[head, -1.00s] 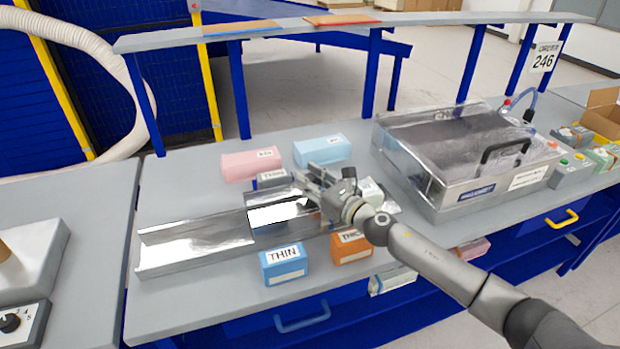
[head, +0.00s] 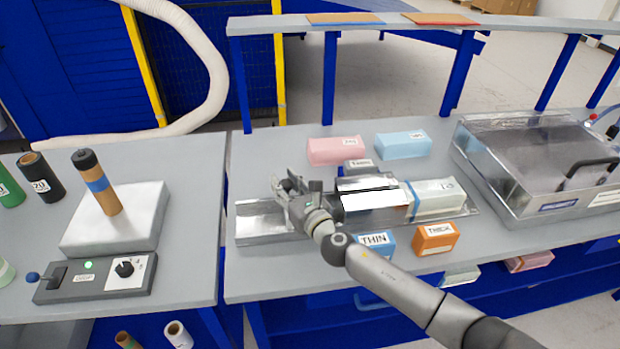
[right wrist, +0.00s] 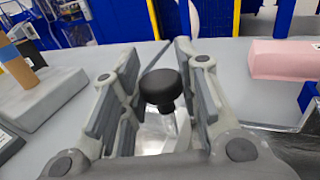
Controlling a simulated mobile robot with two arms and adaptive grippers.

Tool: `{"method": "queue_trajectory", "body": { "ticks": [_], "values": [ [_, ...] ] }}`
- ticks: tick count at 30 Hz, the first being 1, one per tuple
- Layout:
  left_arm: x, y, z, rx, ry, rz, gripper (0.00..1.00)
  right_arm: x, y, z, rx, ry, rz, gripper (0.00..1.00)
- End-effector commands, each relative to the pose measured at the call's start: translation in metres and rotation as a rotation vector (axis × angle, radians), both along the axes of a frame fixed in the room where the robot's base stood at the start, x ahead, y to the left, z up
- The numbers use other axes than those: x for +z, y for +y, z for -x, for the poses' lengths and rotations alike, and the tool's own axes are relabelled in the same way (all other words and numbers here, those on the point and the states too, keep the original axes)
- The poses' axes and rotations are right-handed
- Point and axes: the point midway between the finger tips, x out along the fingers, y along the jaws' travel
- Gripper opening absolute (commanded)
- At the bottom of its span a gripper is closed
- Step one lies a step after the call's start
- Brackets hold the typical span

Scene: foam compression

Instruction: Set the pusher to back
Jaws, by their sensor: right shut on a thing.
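The pusher's round black knob (right wrist: 162,88) sits between the two fingers of my right gripper in the right wrist view, on a pale metal stem. My right gripper (head: 288,187) is shut on this knob over the left part of the long metal channel (head: 262,230). The pusher's body is mostly hidden by the gripper in the head view. A shiny metal sleeve (head: 374,203) stands in the channel to the right of the gripper. A pale block with a blue band (head: 440,197) lies at the channel's right part. My left gripper is not in view.
Blue THIN (head: 376,243) and orange THICK (head: 436,238) blocks lie in front of the channel. Pink (head: 337,150) and light blue (head: 402,145) blocks lie behind it. A control box (head: 95,279) stands on the left table, and a large metal machine (head: 530,165) on the right.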

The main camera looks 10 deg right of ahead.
Motion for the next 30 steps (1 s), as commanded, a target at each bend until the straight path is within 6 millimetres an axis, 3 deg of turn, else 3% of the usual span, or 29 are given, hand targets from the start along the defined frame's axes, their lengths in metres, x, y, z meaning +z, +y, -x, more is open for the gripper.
{"method": "queue_trajectory", "body": {
  "ticks": [1,6,12,19,30],
  "values": [
    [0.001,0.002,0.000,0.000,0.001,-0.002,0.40,0.000,0.017,0.001,0.004,0.000,-0.001,0.00],
    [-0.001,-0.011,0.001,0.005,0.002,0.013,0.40,-0.001,0.066,0.003,0.003,0.000,0.000,0.00],
    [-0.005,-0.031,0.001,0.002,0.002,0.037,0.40,-0.002,0.108,0.004,0.002,0.001,0.000,0.00],
    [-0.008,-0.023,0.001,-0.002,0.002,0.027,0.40,-0.002,0.130,0.005,0.001,0.000,0.001,0.00],
    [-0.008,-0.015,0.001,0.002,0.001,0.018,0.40,-0.002,0.136,0.005,0.003,0.002,0.001,0.00]
  ]
}}
